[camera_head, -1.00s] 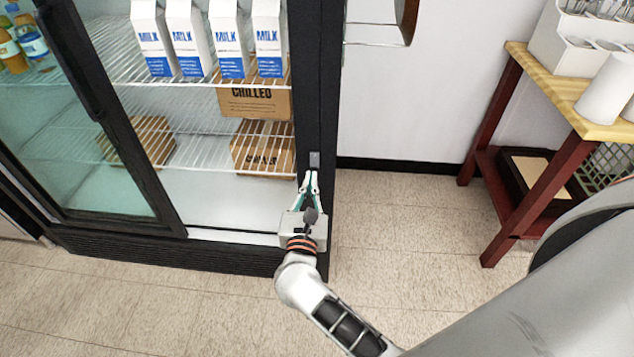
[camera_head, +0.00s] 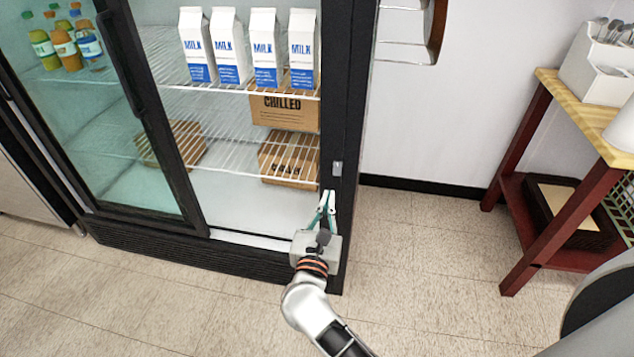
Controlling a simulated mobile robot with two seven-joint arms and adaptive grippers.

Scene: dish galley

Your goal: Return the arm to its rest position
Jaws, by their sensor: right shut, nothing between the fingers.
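My right gripper (camera_head: 328,199) is in front of the right frame post of the glass-door fridge (camera_head: 345,120). Its fingers are together and hold nothing. The fingertips are just below a small grey plate (camera_head: 337,168) on the post; I cannot tell whether they touch the post. My right arm (camera_head: 312,305) reaches up to it from the lower right. My left gripper is not in view.
The fridge's right side stands open, showing milk cartons (camera_head: 264,48) and cardboard boxes (camera_head: 285,108). Its glass door (camera_head: 95,110) is at the left. A wood-topped cart (camera_head: 550,76) stands at the right. The floor between fridge and cart is clear.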

